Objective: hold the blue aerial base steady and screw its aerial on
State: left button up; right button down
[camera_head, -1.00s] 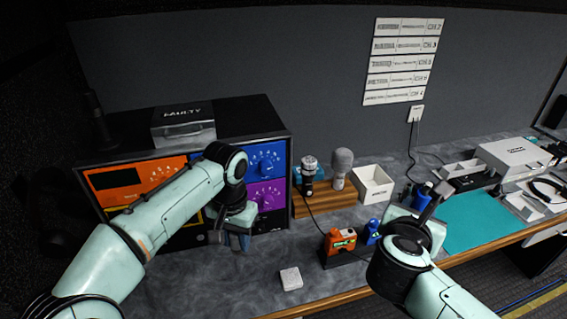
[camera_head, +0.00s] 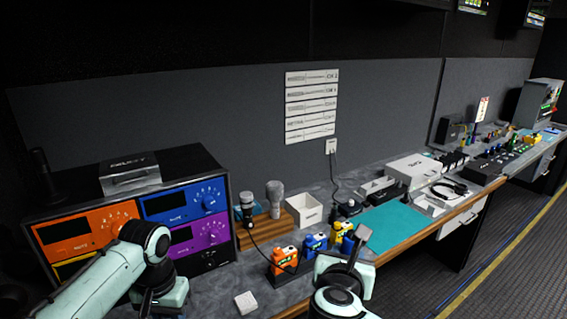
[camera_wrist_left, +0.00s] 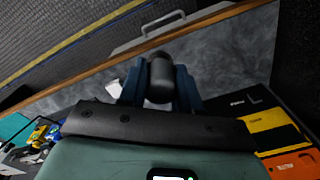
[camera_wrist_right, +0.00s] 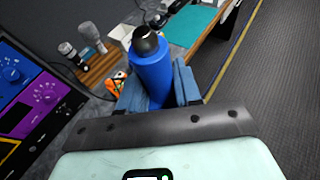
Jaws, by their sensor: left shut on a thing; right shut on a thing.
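My right gripper (camera_wrist_right: 160,88) is shut on the blue aerial base (camera_wrist_right: 152,75), a blue cylinder with a dark rounded top, in the right wrist view. In the head view my right gripper (camera_head: 357,240) is above the front of the bench; I cannot clearly make out the base there. My left gripper (camera_wrist_left: 160,85) is shut on a dark cylinder (camera_wrist_left: 161,75), seen nearly end-on in the left wrist view; it may be the aerial. In the head view my left gripper (camera_head: 160,302) is low in front of the coloured panels, its held thing hidden. The two grippers are well apart.
The rack of coloured panels (camera_head: 180,208) stands at the left. Orange (camera_head: 285,258), blue (camera_head: 315,243) and yellow radios stand close to my right gripper. A white block (camera_head: 246,302) lies near the bench front. A teal mat (camera_head: 395,222) is clear.

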pick_arm(q)
jog(key=f, duration=0.2)
jog(key=s+f, duration=0.1)
jog(key=shift+d+f, duration=0.35)
jog(key=shift+d, duration=0.05)
pick_arm(e)
jog(key=shift+s+r, duration=0.2)
jog(key=shift+s, duration=0.45)
jog(key=shift+w+f, duration=0.2)
jog(key=shift+w, duration=0.5)
jog(key=shift+s+r, duration=0.1)
jog(key=shift+s, duration=0.15)
pick_arm(q)
jog(key=w+d+f, duration=0.1)
jog(key=d+f, duration=0.1)
jog(key=f, duration=0.9)
jog(key=w+d+f, duration=0.2)
jog(key=f, duration=0.9)
jog(key=shift+w+d, duration=0.25)
jog(key=shift+w, duration=0.05)
pick_arm(e)
jog(key=w+d+f, duration=0.1)
jog(key=d+f, duration=0.1)
jog(key=f, duration=1)
jog(key=w+d+f, duration=0.1)
jog(key=d+f, duration=0.2)
jog(key=f, duration=1)
jog(key=shift+y, duration=0.3)
